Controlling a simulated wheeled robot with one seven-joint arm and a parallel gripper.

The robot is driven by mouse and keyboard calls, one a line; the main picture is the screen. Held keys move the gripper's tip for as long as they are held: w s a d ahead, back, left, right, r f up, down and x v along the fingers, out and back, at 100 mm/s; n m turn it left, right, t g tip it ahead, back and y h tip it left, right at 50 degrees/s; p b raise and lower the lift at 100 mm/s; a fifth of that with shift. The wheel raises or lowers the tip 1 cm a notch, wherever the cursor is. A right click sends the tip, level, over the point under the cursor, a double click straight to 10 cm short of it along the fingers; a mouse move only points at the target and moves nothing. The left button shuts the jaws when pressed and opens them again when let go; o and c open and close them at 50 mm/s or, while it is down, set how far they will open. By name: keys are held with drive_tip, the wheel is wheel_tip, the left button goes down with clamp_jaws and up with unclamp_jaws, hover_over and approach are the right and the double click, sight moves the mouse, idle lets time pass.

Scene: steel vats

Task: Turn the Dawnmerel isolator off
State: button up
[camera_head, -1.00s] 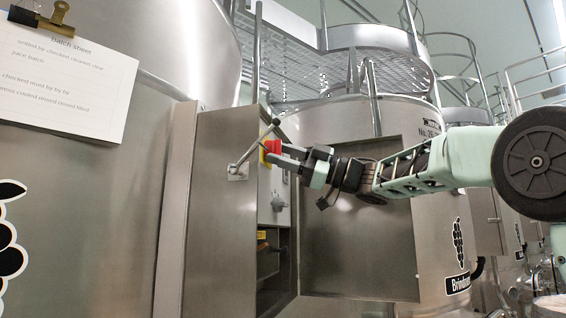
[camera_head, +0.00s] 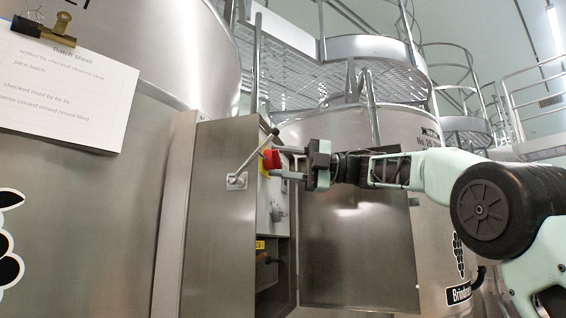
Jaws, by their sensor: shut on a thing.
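A red rotary handle (camera_head: 269,161) on a yellow backing, the isolator, sits on the grey front of a control box (camera_head: 272,198) inside the steel cabinet (camera_head: 220,210). My gripper (camera_head: 281,163) reaches in from the right with its fingers at the handle. It is shut on the red handle, one finger above the other in the picture. The fingers and the slant of view hide part of the handle, so its exact angle is hard to read. No Dawnmerel name is readable in this view.
The cabinet door (camera_head: 358,240) stands open below my arm. A lever (camera_head: 256,150) sticks out from the cabinet's side close to the handle. A grey knob (camera_head: 277,213) is lower on the box. Steel vats (camera_head: 90,220) flank the cabinet, one with a clipped batch sheet (camera_head: 62,85).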

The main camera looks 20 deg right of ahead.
drive_tip(key=shift+n, duration=0.3)
drive_tip(key=o, duration=1)
drive_tip(key=b+v, duration=0.2)
drive_tip(key=v, duration=1)
drive_tip(key=shift+r+b, duration=0.1)
drive_tip(key=shift+b, duration=0.25)
